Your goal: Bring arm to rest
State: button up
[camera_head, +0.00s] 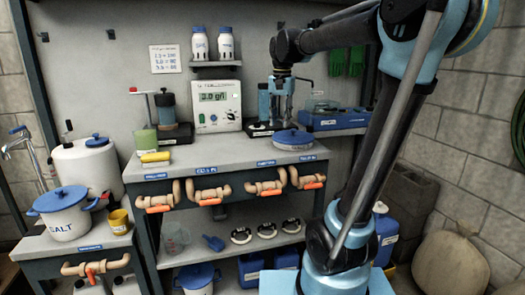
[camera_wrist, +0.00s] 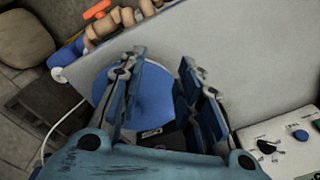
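My arm rises on the right of the head view and reaches left over the bench. My gripper (camera_head: 276,112) hangs down over the back of the bench, in front of the wall. In the wrist view my gripper (camera_wrist: 161,62) has its two blue-grey fingers spread apart, with nothing held between them. A round blue lid (camera_wrist: 150,97) shows below and beyond the fingers; in the head view the blue-lidded dish (camera_head: 293,139) sits on the bench, in front of the gripper. Whether the fingertips touch anything is unclear.
The grey bench (camera_head: 220,158) carries a white meter (camera_head: 217,106), a beaker stand (camera_head: 176,128) and a blue case (camera_head: 338,118) near the gripper. Pipe handles (camera_head: 208,193) line its front edge. A salt pot (camera_head: 63,212) stands left. A sack (camera_head: 450,263) lies right.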

jog(key=s+d+f+n, duration=0.1)
jog(key=s+d+f, duration=0.3)
jog(key=s+f, duration=0.4)
jog(key=s+d+f+n+t, duration=0.1)
jog(key=s+d+f+n, duration=0.1)
jog(key=s+d+f, duration=0.2)
jog(key=s+d+f+n, duration=0.2)
jog(key=s+d+f, duration=0.2)
jog(key=s+f, duration=0.7)
notch_tip(320, 180, down, 3)
jog(key=shift+s+d+f+t, duration=0.1)
jog(key=shift+s+d+t, duration=0.05)
jog(key=shift+s+t, duration=0.15)
